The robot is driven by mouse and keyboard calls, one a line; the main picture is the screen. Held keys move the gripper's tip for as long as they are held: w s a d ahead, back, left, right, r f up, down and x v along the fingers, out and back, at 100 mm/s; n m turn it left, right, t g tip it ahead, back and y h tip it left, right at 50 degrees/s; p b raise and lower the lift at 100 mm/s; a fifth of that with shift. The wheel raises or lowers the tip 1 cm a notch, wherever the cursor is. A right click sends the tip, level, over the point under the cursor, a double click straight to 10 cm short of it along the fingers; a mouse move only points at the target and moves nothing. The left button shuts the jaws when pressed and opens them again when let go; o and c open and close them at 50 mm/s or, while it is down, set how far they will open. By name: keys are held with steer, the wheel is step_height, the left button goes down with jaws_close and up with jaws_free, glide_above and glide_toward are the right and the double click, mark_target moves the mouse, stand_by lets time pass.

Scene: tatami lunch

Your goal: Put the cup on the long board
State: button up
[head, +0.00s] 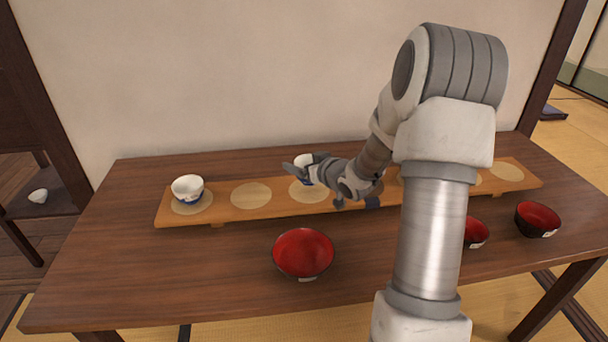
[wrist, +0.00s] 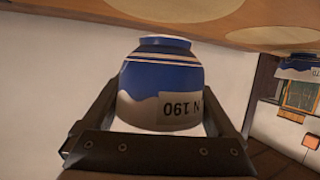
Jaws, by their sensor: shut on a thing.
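The long board (head: 222,213) is pale wood with a row of lighter round spots, lying along the back of the table. My gripper (head: 300,168) is shut on a white and blue cup (head: 303,160), which appears upright near the third round spot from the left. In the wrist view the cup (wrist: 160,85) sits between both fingers, appearing upside down with its foot toward the board (wrist: 285,30). I cannot tell whether the foot touches the board. Another white and blue cup (head: 187,189) stands on the leftmost spot.
A red bowl (head: 303,253) stands in front of the board on the dark table (head: 130,270). Two more red bowls, one (head: 475,232) partly behind my arm and one (head: 537,219), are at right. The second spot (head: 251,195) is bare. A wall rises behind.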

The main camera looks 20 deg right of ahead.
steer(key=shift+f+b, duration=0.3)
steer(key=shift+f, duration=0.95)
steer(key=shift+f, duration=0.2)
steer(key=o, duration=1.2)
steer(key=shift+r, duration=0.15)
steer(key=shift+s+d+r, duration=0.1)
steer(key=shift+s+r, duration=0.1)
steer(key=shift+s, duration=0.1)
steer(key=p+v, duration=0.3)
steer(key=v, duration=0.8)
steer(key=shift+s, duration=0.2)
